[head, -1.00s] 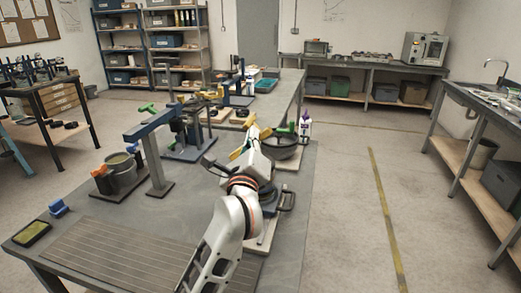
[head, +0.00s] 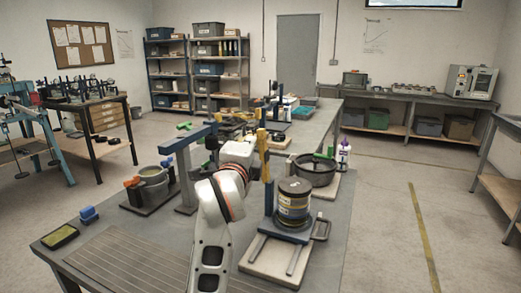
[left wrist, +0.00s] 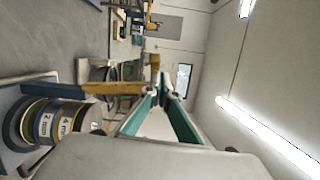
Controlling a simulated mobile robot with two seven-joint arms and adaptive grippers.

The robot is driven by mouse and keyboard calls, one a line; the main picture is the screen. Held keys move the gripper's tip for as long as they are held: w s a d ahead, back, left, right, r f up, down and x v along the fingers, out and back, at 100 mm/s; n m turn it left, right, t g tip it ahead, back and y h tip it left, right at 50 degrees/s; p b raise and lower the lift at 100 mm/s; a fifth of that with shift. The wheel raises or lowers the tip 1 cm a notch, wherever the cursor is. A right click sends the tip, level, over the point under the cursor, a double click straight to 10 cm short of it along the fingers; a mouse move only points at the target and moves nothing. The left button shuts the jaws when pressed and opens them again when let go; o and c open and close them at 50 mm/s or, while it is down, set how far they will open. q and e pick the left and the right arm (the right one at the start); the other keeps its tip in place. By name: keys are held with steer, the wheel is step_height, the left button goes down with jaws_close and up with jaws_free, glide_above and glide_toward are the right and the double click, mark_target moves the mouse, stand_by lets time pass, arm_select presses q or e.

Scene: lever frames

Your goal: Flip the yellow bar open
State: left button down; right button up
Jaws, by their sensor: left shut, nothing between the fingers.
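The yellow bar (head: 263,152) stands about upright on a blue post (head: 268,197) beside a stack of round discs (head: 294,203). In the left wrist view, which is turned on its side, the bar (left wrist: 112,88) runs across from the discs (left wrist: 62,122) towards the fingertips. My left gripper (left wrist: 160,88) is shut and empty, its green fingers meeting close to the bar's far end in that view; whether they touch cannot be told. In the head view its white body (head: 238,152) is just left of the bar, and its fingertips are hard to see. My right gripper is not in view.
A blue stand (head: 184,168) and a grey pot (head: 152,185) are to the left of my arm.

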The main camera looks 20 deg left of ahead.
arm_select(q)
steer(key=shift+a+f+b, duration=0.3)
steer(key=shift+a+b, duration=0.15)
steer(key=shift+a, duration=0.25)
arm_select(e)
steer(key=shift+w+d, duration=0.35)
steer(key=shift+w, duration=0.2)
arm_select(q)
steer(key=shift+a, duration=0.1)
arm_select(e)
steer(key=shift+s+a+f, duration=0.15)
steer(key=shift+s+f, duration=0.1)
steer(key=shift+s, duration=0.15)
